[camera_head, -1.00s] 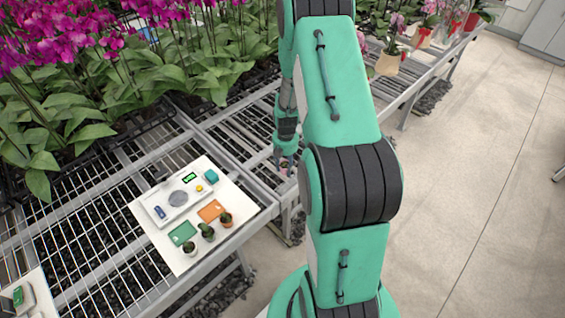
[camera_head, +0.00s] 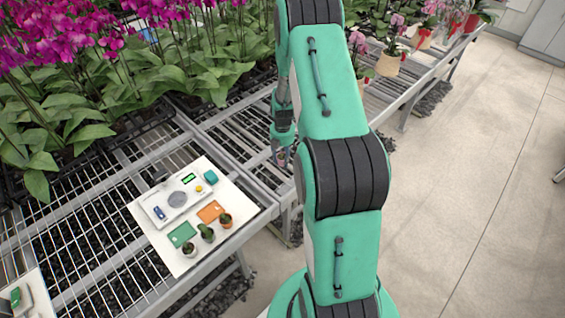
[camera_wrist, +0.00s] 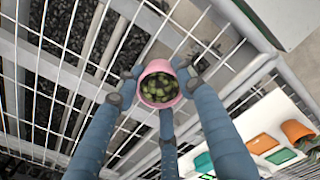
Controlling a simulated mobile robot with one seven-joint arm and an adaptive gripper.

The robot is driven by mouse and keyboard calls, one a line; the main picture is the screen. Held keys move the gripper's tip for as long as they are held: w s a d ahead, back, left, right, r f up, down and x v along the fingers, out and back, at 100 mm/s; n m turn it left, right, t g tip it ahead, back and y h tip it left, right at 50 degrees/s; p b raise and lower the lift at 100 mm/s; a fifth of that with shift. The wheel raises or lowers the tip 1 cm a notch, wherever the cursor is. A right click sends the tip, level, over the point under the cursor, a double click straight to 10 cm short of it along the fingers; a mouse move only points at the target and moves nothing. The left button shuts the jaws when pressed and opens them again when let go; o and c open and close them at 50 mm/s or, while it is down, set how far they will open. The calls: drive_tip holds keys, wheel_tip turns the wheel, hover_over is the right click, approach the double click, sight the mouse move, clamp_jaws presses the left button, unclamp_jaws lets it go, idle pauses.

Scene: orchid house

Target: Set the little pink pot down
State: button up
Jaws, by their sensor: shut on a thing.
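The little pink pot (camera_wrist: 157,67) is upright in the wrist view, with a small green plant inside. My gripper (camera_wrist: 160,84) is shut on it, its blue-grey fingers around the pot's sides. In the head view my gripper (camera_head: 282,150) is small, beside the white board's upper right, over the bench mesh. The pot is mostly hidden there. In the wrist view it is above the wire mesh; I cannot tell how high.
A white board (camera_head: 178,264) on the bench holds a scale (camera_head: 178,199), a green card (camera_head: 181,234), an orange card (camera_head: 210,211) and three small potted plants (camera_head: 207,233). Tall orchids (camera_head: 75,110) crowd the left. The mesh bench (camera_head: 85,240) is mostly bare near the board.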

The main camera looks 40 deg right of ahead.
sight(282, 157)
drive_tip(key=shift+f, duration=1.2)
drive_tip(key=shift+f, duration=0.15)
drive_tip(key=o, duration=1.2)
wheel_tip(282, 157, up, 12)
drive_tip(key=shift+r+p, duration=0.15)
drive_tip(key=shift+p, duration=0.6)
